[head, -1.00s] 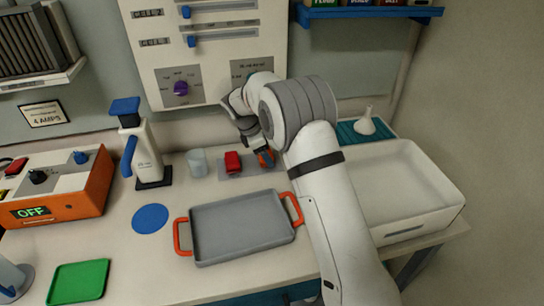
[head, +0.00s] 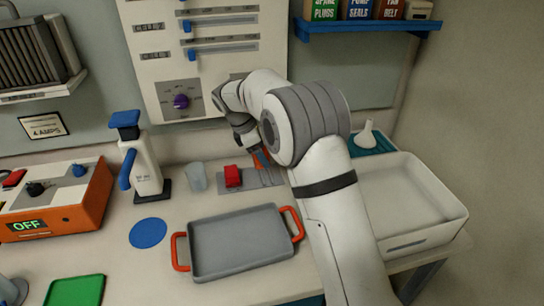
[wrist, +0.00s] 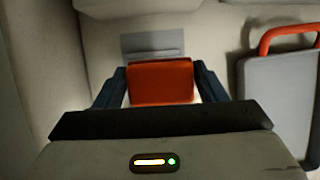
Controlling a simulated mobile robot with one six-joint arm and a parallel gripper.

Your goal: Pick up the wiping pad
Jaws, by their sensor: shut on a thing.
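The wiping pad (wrist: 160,82) is an orange-red block between the dark fingers of my gripper (wrist: 160,88) in the wrist view. The gripper is shut on it from both sides. In the head view, the pad (head: 262,159) shows as a small orange patch below my gripper (head: 257,152), partly hidden by the wrist. It appears held a little above the grey slotted plate (head: 265,178). The plate also shows beyond the pad in the wrist view (wrist: 152,42).
A red block (head: 232,176) sits on the plate's left part, beside a clear cup (head: 196,177). A grey tray (head: 240,245) with orange handles lies in front. A white bin (head: 440,220) stands right; a pump bottle (head: 146,165) stands left. A blue shelf (head: 365,24) hangs above.

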